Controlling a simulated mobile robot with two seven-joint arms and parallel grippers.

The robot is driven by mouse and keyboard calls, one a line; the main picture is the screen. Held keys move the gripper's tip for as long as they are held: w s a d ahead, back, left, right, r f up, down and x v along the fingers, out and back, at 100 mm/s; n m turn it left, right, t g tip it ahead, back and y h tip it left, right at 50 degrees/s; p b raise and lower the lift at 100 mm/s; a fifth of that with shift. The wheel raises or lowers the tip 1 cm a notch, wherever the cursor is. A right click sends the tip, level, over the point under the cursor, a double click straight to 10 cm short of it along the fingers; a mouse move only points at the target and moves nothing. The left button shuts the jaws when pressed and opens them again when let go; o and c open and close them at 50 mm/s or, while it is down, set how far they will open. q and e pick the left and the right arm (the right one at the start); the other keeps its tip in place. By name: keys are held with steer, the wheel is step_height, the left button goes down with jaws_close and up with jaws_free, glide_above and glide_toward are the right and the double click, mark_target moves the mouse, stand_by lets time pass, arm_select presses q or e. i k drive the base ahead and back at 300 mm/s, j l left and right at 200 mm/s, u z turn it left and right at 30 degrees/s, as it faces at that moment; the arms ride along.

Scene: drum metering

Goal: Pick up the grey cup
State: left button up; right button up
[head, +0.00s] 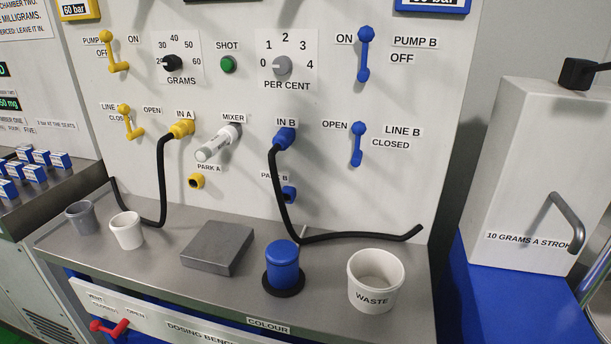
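The grey cup (82,218) stands upright at the left end of the metal bench (160,262) in the head view. A white cup (127,230) stands just to its right, nearer the front edge. The grey cup looks empty from above and nothing covers it. Neither of my grippers shows in the head view.
A black hose (162,185) hangs from IN A close behind the cups. A grey block (217,248), a blue lidded pot (283,265) and a white WASTE bucket (375,280) stand farther right. A red vent handle (110,328) sticks out below the bench front.

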mark_target(81, 215)
steer(key=u, duration=1.25)
